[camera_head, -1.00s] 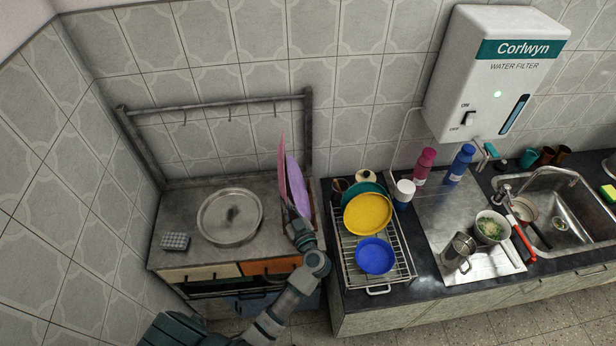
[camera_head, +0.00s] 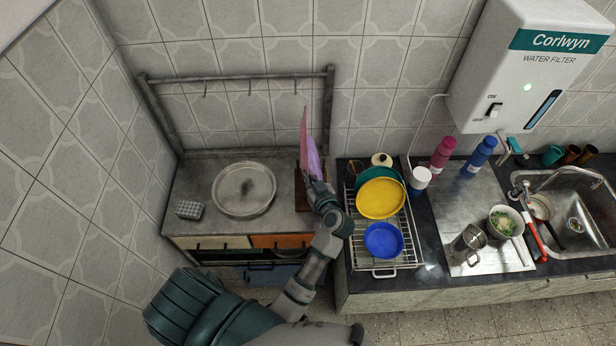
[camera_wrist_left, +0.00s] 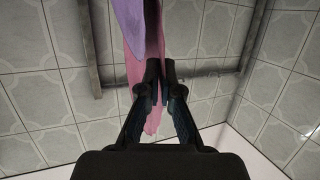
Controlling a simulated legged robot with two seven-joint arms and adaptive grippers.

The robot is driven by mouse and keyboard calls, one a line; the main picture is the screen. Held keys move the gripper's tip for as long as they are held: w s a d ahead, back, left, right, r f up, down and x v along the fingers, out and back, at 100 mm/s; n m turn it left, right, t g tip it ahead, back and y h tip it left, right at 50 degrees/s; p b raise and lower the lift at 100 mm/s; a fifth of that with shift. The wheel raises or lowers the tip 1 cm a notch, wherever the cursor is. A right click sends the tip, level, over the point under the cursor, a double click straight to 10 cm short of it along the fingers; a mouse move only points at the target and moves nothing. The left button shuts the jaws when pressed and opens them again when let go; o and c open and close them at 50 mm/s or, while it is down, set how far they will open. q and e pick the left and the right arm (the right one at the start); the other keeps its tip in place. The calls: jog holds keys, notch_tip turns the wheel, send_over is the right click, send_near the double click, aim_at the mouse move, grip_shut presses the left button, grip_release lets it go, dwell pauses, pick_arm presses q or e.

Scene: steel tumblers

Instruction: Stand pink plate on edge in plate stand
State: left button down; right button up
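The pink plate (camera_head: 304,128) stands nearly upright on edge at the stand on the right side of the steel counter. A purple plate (camera_head: 314,160) stands on edge just right of it and partly covers it. The brown plate stand (camera_head: 301,196) is mostly hidden by the plates and my arm. My left gripper (camera_head: 317,188) is at the near edge of the plates. In the left wrist view its fingers (camera_wrist_left: 160,72) are close together, with the pink plate (camera_wrist_left: 153,122) in the narrow gap; the purple plate (camera_wrist_left: 128,20) is at upper left. My right gripper is out of view.
A round steel lid (camera_head: 244,190) and a checkered sponge (camera_head: 190,210) lie left of the stand. A hanging rail (camera_head: 240,79) runs behind. To the right, a wire rack (camera_head: 412,252) holds yellow, teal and blue dishes. The counter's middle front is clear.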

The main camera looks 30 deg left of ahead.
pick_arm(q)
notch_tip(320, 180, down, 11)
jog(key=b, duration=0.1)
dwell(0.6)
jog(key=shift+s+r, duration=0.1)
jog(key=shift+d, duration=0.15)
jog(key=c, duration=1.2)
grip_release()
jog(key=shift+c, duration=0.2)
